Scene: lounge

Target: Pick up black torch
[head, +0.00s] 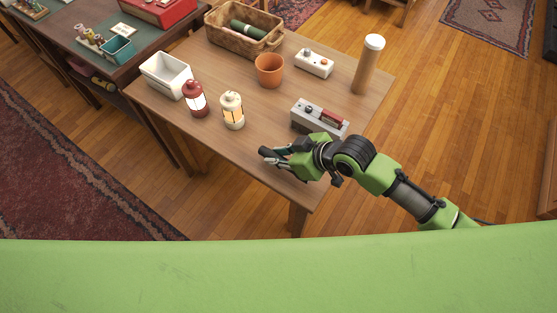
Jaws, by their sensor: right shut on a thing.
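My right gripper (279,161) is over the near edge of the wooden table, its arm coming in from the right. It is shut on a small dark thing that looks like the black torch (267,152). The fingers hide much of the torch, and I cannot tell whether it still touches the table. My left gripper is not in view.
On the table (203,143) stand a red lantern (194,98), a cream lantern (232,110), a terracotta pot (269,70), a white bin (164,76), a wicker basket (228,38) and a tall brown cylinder (366,70). A grey box with a red part (312,117) is just behind my gripper.

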